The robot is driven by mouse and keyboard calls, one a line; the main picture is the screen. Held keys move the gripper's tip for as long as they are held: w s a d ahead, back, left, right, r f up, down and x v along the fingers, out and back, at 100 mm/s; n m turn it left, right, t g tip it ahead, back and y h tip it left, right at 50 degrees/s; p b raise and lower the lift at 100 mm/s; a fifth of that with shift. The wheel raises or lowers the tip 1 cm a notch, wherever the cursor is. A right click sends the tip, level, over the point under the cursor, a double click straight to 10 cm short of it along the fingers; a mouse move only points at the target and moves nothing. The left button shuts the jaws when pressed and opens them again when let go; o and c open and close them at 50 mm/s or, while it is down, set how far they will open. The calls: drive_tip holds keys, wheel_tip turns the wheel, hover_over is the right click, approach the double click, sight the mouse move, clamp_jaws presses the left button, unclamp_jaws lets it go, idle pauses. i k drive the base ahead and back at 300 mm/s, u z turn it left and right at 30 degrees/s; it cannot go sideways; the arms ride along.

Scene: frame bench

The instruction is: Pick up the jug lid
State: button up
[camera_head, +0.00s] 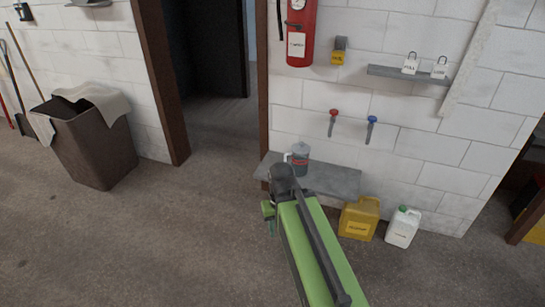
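A small grey jug (300,162) with a pale handle and a red label stands on a low grey bench against the white block wall. Its top (300,147) looks grey; I cannot make out the lid apart from the jug at this size. My green arm reaches up from the bottom of the picture, and its dark joint is just in front of the jug's lower part. My gripper (269,218) points down in front of the bench, below and left of the jug. It appears apart from the jug. Its fingers are too small and partly hidden to tell open from shut.
The bench (338,180) has bare room right of the jug. A yellow canister (359,218) and a white canister (403,228) stand on the floor to its right. A brown bin (95,150) stands left of the doorway (215,110).

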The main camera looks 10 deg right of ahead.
sight(301, 148)
drive_tip(key=u, duration=0.4)
drive_tip(key=i, duration=0.9)
drive_tip(key=u, duration=0.55)
drive_tip(key=i, duration=1.4)
drive_tip(key=z, duration=0.8)
drive_tip(key=i, duration=1.1)
drive_tip(key=z, duration=0.65)
